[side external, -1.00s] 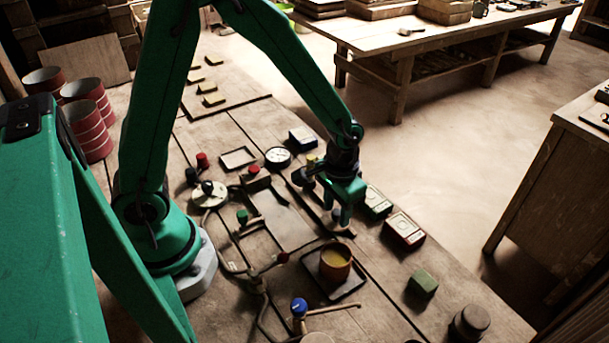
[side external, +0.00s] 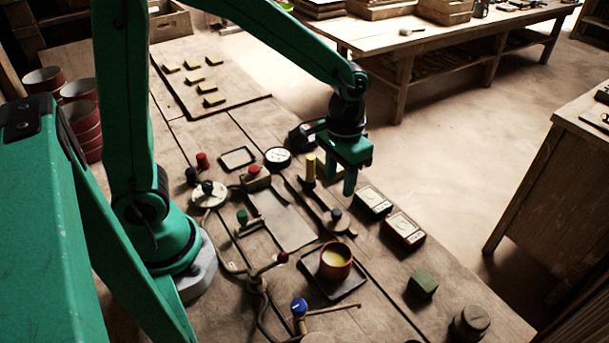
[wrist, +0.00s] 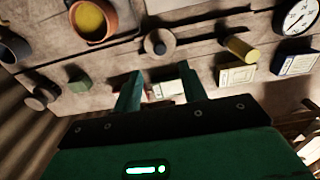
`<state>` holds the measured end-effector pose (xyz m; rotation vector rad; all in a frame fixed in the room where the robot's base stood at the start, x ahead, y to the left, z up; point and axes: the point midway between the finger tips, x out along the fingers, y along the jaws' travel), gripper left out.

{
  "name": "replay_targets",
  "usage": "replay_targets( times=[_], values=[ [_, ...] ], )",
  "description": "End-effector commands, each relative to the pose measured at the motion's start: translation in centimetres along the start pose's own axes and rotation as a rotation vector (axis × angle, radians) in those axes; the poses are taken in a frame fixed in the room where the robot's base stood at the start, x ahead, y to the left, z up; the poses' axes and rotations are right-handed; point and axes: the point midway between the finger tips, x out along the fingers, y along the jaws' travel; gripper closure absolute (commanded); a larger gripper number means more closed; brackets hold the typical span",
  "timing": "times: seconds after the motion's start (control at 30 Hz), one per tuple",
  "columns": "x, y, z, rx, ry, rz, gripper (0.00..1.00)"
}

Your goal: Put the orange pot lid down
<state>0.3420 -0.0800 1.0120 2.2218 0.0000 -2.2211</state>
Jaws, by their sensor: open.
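A round brownish lid-like disc with a dark knob (side external: 335,220) lies on the bench beyond the pot; its orange colour is hard to make out. It also shows in the wrist view (wrist: 159,43), apart from my fingers. The orange-brown pot (side external: 335,272) stands open on a dark square tray (side external: 312,280), with yellow contents showing; the pot is at the upper left of the wrist view (wrist: 108,30). My gripper (side external: 341,180) is open and empty, above and just behind the disc. Its two fingers stand apart in the wrist view (wrist: 161,90).
A yellow post (side external: 310,168) stands close to my gripper's left. A green meter (side external: 373,201) and a red meter (side external: 405,230) sit at the right bench edge. A green block (side external: 423,284) and a dark round pot (side external: 469,322) are nearer. A dial gauge (side external: 278,157) stands farther back.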

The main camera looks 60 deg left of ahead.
Motion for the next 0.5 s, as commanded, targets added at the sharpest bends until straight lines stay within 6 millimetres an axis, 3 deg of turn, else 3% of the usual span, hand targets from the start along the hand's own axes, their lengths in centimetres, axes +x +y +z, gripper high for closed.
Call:
replay_targets(
  times=[0.2,0.5],
  values=[
    [-2.3,0.0,-0.1,0.0,0.002,0.0,0.58],
    [-3.0,0.0,0.0,0.0,-0.001,0.0,0.58]
  ],
)
